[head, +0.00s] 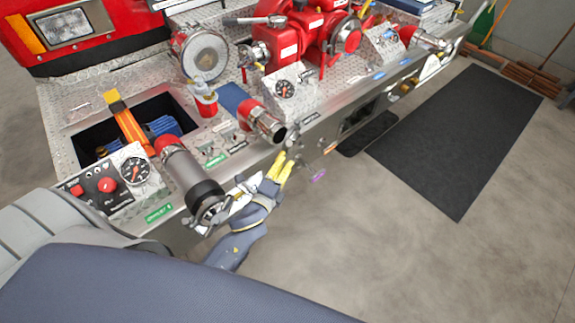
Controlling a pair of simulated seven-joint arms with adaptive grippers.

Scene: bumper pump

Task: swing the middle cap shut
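The middle outlet (262,121) is a red and silver pipe on the bumper, and its round mouth faces the front right and looks uncovered. A small silver piece (292,141) hangs beside and below the mouth, at the bumper's front edge; it may be the middle cap or its hinge, but it is too small to tell. My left gripper (283,163), dark blue-grey with yellow fingers, is just in front of the bumper, below the middle outlet. Its fingertips are close to the silver piece; contact and finger opening are unclear. My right gripper is not in view.
A larger capped pipe (190,176) stands left of the gripper, close to it. Another outlet (430,40) is at the far right. Gauge panels (287,89) and red pump parts (330,38) crowd the bumper. Open floor and a dark mat (455,135) lie to the right.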

